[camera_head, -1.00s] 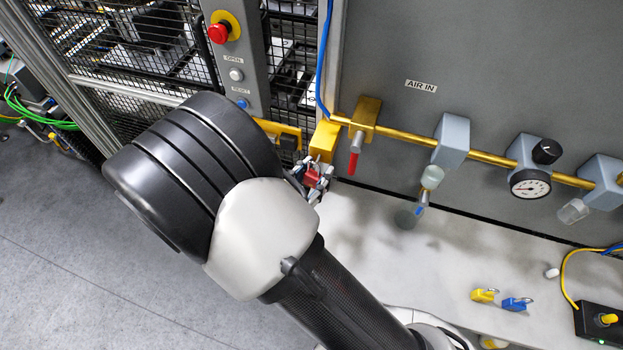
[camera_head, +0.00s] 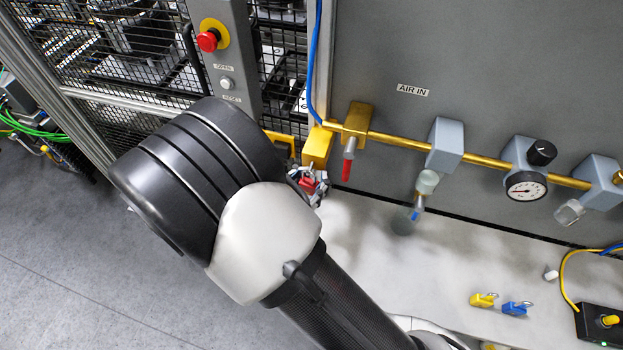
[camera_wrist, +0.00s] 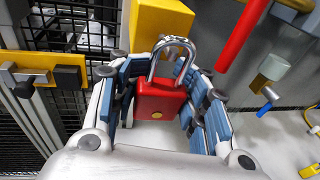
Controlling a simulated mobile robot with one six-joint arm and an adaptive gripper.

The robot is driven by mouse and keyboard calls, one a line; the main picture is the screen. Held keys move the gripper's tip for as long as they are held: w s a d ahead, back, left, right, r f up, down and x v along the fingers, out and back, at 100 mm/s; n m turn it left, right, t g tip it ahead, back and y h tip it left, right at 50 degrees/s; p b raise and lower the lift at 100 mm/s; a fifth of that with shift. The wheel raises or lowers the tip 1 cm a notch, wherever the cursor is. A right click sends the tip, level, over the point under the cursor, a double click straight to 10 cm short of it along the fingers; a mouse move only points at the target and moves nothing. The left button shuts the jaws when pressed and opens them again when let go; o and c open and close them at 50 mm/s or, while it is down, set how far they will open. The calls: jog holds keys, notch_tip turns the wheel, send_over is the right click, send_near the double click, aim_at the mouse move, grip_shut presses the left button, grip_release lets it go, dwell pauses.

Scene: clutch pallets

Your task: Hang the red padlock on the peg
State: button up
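The red padlock (camera_wrist: 160,101) is upright between the blue-padded fingers of my gripper (camera_wrist: 158,98), which is shut on its body. Its closed metal shackle rises above the fingers, in front of the yellow block (camera_wrist: 160,22). In the head view, the padlock (camera_head: 308,183) shows small, just below the yellow block (camera_head: 318,147), partly hidden by my fingers and wrist.
A red valve handle (camera_head: 346,170) hangs just right of the yellow block, under a brass pipe (camera_head: 400,143). A mesh guard (camera_head: 130,45) stands at left. A yellow padlock (camera_head: 482,300) and a blue padlock (camera_head: 516,308) lie on the pale bench (camera_head: 440,265).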

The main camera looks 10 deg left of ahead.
jog(key=shift+o, duration=1.4)
jog(key=shift+w+a+f, duration=0.15)
jog(key=shift+f, duration=0.05)
jog(key=o, duration=0.4)
jog(key=shift+r, duration=0.1)
